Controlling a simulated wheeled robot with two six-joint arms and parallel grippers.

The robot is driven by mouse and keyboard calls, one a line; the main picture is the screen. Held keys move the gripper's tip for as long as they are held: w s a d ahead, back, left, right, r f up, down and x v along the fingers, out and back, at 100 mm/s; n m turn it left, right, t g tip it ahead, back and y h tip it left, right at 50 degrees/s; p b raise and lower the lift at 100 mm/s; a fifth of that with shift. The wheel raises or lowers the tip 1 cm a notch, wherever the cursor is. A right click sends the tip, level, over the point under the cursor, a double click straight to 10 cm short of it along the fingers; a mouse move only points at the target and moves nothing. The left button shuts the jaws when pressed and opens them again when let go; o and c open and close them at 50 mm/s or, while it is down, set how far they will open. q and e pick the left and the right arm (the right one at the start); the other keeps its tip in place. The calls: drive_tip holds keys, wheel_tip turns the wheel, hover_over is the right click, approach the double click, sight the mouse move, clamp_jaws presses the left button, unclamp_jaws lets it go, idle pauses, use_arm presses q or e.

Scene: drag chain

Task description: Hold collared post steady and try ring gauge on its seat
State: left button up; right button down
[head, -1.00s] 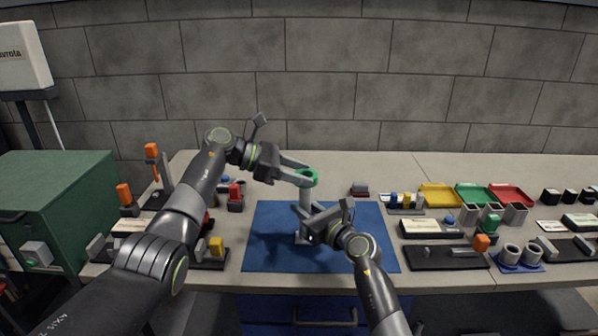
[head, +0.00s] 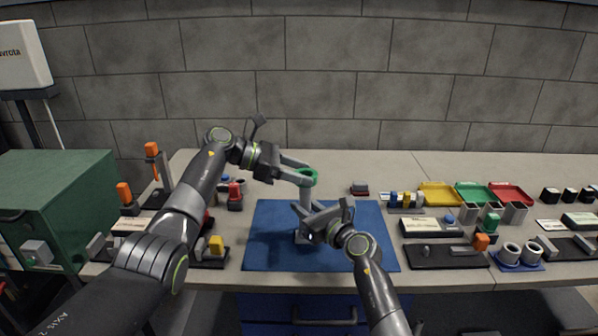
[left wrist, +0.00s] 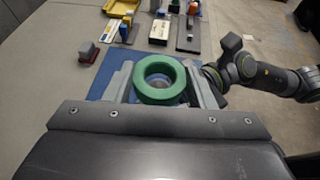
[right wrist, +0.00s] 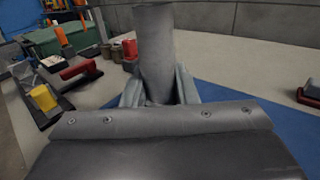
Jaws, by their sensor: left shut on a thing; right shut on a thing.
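The ring gauge is a green ring (head: 309,176), held in my left gripper (head: 304,178) above the blue mat. In the left wrist view the ring (left wrist: 160,67) lies between both fingers, with a grey round shape seen through its hole. The collared post (head: 305,199) is grey and stands upright below the ring. My right gripper (head: 306,222) is shut on the post low down. In the right wrist view the post (right wrist: 154,50) rises between the fingers. Whether the ring touches the post's top is not clear. The collar is hidden or too small to make out.
The blue mat (head: 270,240) is mostly clear around the post. Dark fixtures with orange, red and yellow parts stand on the left, beside a green cabinet (head: 60,200). Yellow, green and red trays (head: 440,195) and several grey cups stand on the right. A small red-grey block (head: 360,188) lies behind the mat.

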use_arm(q)
drive_tip(key=shift+f, duration=2.5)
idle(0.6)
drive_tip(key=o, duration=1.1)
drive_tip(key=v, duration=1.2)
